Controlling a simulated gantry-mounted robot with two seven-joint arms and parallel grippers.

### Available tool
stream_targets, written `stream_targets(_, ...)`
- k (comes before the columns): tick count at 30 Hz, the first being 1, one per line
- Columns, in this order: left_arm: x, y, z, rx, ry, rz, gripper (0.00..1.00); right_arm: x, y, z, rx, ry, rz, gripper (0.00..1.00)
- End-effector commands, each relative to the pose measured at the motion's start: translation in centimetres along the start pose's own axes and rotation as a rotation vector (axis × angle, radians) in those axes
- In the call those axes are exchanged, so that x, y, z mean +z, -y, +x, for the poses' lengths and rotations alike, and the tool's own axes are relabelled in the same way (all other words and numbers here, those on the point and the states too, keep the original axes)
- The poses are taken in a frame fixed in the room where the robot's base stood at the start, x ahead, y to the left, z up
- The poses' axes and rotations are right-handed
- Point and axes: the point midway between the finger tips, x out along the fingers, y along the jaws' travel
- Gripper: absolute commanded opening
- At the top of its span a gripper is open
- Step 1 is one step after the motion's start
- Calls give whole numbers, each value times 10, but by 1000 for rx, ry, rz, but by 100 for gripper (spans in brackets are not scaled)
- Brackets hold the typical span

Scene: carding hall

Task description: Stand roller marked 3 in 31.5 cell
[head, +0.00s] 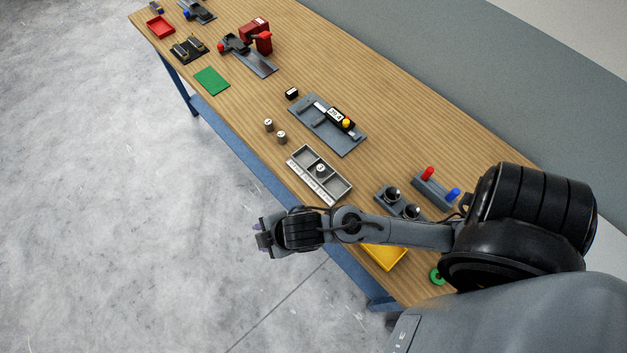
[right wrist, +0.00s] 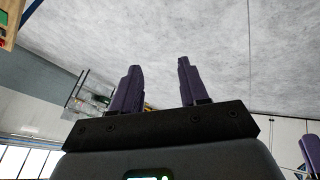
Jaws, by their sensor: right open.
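Two small metal rollers with pale tops stand upright on the bench, the first roller (head: 268,124) and the second roller (head: 281,137). A third roller (head: 320,168) stands in the middle cell of a grey three-cell tray (head: 335,198). The marks on the rollers and the tray's labels are too small to read. My right gripper (head: 260,237) is off the bench's front edge, above the floor and apart from the rollers. In the right wrist view its purple fingers (right wrist: 156,88) are apart with nothing between them. My left gripper does not show in the head view.
A grey gauge plate (head: 345,138) with a display lies behind the rollers. Right of the tray are a block with dark round sockets (head: 391,194), a red-and-blue peg block (head: 436,190) and a yellow tray (head: 385,257). A green mat (head: 212,81) lies farther left.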

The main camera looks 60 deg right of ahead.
Motion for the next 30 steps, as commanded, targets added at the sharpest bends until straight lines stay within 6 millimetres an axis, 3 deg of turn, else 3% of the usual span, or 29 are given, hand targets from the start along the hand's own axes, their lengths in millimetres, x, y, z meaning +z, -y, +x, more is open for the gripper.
stream_targets(3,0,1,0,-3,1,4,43,45,8,-25,-22,128,354,44)
stream_targets(6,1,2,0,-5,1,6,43,75,15,-42,-33,217,560,44)
stream_targets(10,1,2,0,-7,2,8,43,97,22,-56,-39,286,712,44)
stream_targets(23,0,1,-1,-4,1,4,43,104,24,-61,-41,311,760,44)
stream_targets(30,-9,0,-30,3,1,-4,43,91,13,-86,-41,310,758,44)
